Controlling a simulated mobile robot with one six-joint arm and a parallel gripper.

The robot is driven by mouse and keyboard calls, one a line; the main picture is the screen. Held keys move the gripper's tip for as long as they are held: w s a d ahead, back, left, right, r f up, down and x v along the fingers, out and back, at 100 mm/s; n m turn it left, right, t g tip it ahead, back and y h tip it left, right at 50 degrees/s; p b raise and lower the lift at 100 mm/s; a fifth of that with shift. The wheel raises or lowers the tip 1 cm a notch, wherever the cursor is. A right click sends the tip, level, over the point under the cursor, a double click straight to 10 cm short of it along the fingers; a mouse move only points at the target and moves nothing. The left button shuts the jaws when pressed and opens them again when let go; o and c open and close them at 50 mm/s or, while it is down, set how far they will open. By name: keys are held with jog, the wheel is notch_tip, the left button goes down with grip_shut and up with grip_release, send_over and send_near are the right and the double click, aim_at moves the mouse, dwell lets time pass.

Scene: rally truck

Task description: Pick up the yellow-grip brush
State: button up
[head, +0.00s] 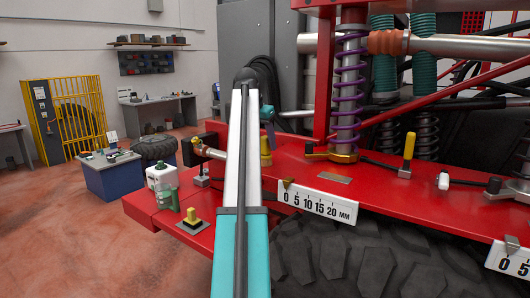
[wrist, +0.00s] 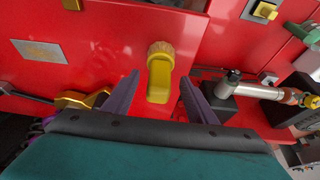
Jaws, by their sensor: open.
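The yellow-grip brush (wrist: 158,80) stands out against the red truck surface in the wrist view. Its yellow handle faces the camera and tan bristles show at the upper end. My gripper (wrist: 160,84) is open, with one purple-grey finger on each side of the brush and a visible gap to each. I cannot tell whether the fingertips are down at the grip's depth. In the head view a yellow piece, seemingly the brush (head: 265,145), shows just right of my arm, partly covered. My gripper is mostly hidden behind the arm there.
A gold spring seat (wrist: 80,99) lies close to the left finger in the wrist view; a metal tool with a dark block (wrist: 238,88) lies close to the right finger. A purple coil spring (head: 349,85) and a red post (head: 325,75) stand right of my arm.

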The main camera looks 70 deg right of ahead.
aim_at(268, 151)
jog(key=shift+f, duration=0.15)
jog(key=shift+s+p+x, duration=0.2)
jog(key=shift+p+x, duration=1.05)
jog(key=shift+x, duration=0.2)
jog(key=shift+p+x, duration=0.3)
jog(key=shift+x, duration=0.8)
jog(key=shift+d, duration=0.15)
jog(key=c, duration=1)
